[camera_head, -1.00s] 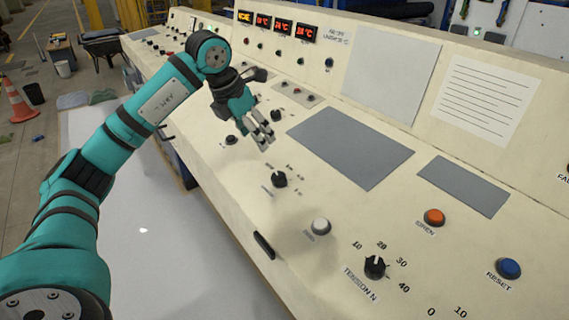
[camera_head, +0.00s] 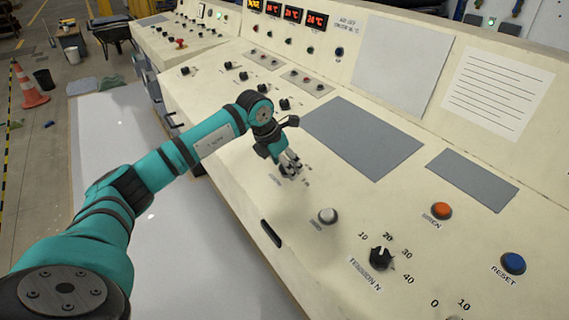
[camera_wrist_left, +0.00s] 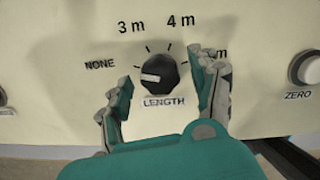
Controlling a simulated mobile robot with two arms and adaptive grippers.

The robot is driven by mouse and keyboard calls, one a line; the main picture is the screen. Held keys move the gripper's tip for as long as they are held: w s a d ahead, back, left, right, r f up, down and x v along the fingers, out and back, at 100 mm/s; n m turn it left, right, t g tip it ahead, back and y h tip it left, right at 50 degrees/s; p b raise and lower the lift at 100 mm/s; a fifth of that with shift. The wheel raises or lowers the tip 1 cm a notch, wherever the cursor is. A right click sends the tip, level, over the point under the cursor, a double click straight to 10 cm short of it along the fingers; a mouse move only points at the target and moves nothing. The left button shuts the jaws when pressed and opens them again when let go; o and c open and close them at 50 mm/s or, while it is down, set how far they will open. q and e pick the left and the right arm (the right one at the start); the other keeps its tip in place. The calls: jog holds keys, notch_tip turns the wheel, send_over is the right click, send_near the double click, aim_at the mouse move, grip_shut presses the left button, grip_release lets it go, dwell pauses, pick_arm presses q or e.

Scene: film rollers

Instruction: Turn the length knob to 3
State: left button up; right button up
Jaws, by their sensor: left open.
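The length knob (camera_wrist_left: 160,73) is black and round with a pale pointer, on the cream panel above the label LENGTH. In the left wrist view its pointer faces left, toward NONE. The marks NONE, 3 m, 4 m and one more, partly hidden, run around it. My left gripper (camera_wrist_left: 163,95) is open, with one finger on each side of the knob and slightly below it, not closed on it. In the head view the left gripper (camera_head: 290,167) hangs over the knob and mostly hides it. My right gripper does not show.
A white ZERO button (camera_head: 327,216) sits right of the length knob. A grey flat plate (camera_head: 365,140) lies behind. A dark handle (camera_head: 271,234) is on the front edge.

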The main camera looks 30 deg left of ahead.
pick_arm(q)
jog(key=shift+c, duration=0.2)
jog(key=c, duration=1.1)
jog(key=shift+m, duration=0.3)
jog(key=m+b, duration=0.1)
jog(key=m, duration=0.2)
jog(key=shift+a+m+h, duration=0.1)
jog(key=shift+m+h, duration=0.2)
jog(key=m+g+b, duration=0.1)
jog(key=m, duration=0.4)
jog(key=shift+w+m+h, duration=0.1)
jog(key=shift+m+h, duration=0.2)
jog(key=shift+h, duration=0.1)
jog(key=shift+r, duration=0.1)
